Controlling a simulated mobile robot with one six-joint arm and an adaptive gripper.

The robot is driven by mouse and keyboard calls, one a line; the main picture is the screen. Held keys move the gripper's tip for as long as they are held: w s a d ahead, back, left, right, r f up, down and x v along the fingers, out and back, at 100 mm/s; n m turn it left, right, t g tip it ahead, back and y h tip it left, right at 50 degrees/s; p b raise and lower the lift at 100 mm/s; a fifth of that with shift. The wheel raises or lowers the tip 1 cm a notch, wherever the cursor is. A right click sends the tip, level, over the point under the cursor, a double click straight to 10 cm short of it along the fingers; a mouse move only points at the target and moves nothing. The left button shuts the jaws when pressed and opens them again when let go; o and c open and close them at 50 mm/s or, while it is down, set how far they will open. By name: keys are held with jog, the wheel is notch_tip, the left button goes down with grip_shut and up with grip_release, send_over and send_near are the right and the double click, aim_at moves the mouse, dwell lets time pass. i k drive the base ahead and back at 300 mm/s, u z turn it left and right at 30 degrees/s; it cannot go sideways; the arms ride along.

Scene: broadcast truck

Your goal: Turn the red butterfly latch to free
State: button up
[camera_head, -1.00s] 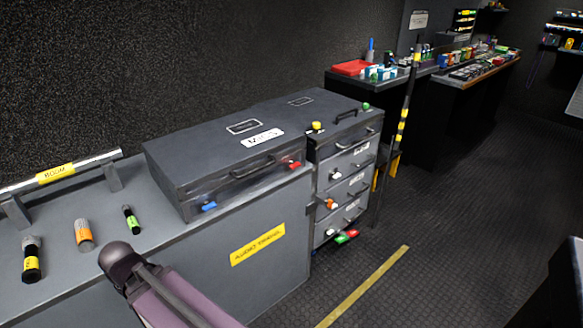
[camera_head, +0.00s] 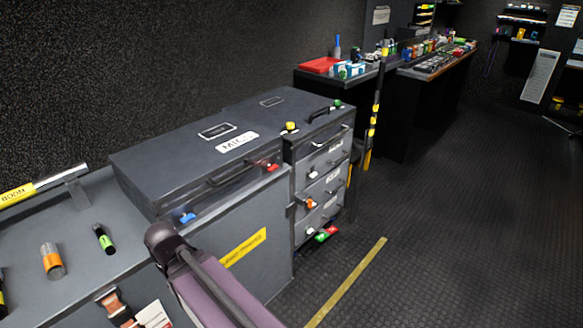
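The red butterfly latch (camera_head: 271,167) is on the front of the dark grey case labelled MICS (camera_head: 165,165), near its right end. A blue latch (camera_head: 187,217) is on the same front, near the left end. The case lid is down. The latch is small here, and I cannot tell its turn angle. My arm's purple link (camera_head: 205,290) reaches in from the bottom, in front of the bench. My gripper is not in view.
A drawer cabinet (camera_head: 320,185) with yellow, green, white and orange knobs adjoins the case on the right. A pole (camera_head: 374,115) stands beyond the cabinet. The dark floor at right is open.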

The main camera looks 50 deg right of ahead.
aim_at(271, 168)
jog(key=z, duration=1.15)
jog(key=k, duration=0.95)
jog(key=i, duration=0.9)
